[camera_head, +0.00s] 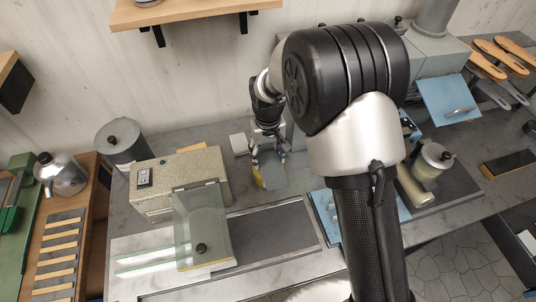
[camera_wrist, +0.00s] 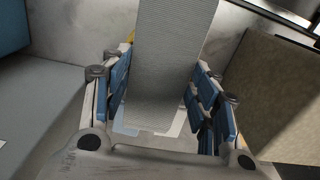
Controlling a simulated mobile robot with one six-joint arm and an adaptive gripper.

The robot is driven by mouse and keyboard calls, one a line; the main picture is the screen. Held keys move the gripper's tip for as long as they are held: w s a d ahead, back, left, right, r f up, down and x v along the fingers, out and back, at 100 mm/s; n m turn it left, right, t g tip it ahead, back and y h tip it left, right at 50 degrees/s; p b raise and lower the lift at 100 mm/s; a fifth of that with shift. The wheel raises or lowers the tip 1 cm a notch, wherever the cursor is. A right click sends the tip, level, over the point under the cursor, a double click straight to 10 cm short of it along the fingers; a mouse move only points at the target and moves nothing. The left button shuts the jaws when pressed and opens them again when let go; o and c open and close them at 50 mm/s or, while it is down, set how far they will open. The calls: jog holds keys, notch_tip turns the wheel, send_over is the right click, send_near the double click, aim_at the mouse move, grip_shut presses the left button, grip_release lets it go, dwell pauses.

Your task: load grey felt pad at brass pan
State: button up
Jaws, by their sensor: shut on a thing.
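My gripper (camera_head: 268,148) is low over the grey bench, behind the glass-lidded unit, with its jaws pointing down. In the wrist view, a flat grey piece with a fine ribbed surface, which looks like the grey felt pad (camera_wrist: 170,60), lies between the blue-padded fingers. My gripper (camera_wrist: 160,85) is shut on it. The piece runs up out of the top of that view. No pan shape is clear in either view, and my arm hides part of the bench.
A speckled beige box (camera_head: 163,187) stands left of my gripper, with a glass-lidded unit (camera_head: 205,225) in front. A grey canister (camera_head: 122,145) is at the far left of the bench. A pale-lidded pot (camera_head: 432,160) stands right of my arm. A wooden shelf (camera_head: 190,12) hangs above.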

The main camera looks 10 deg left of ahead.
aim_at(268, 158)
jog(key=shift+r+p, duration=2.3)
jog(key=shift+r, duration=1.2)
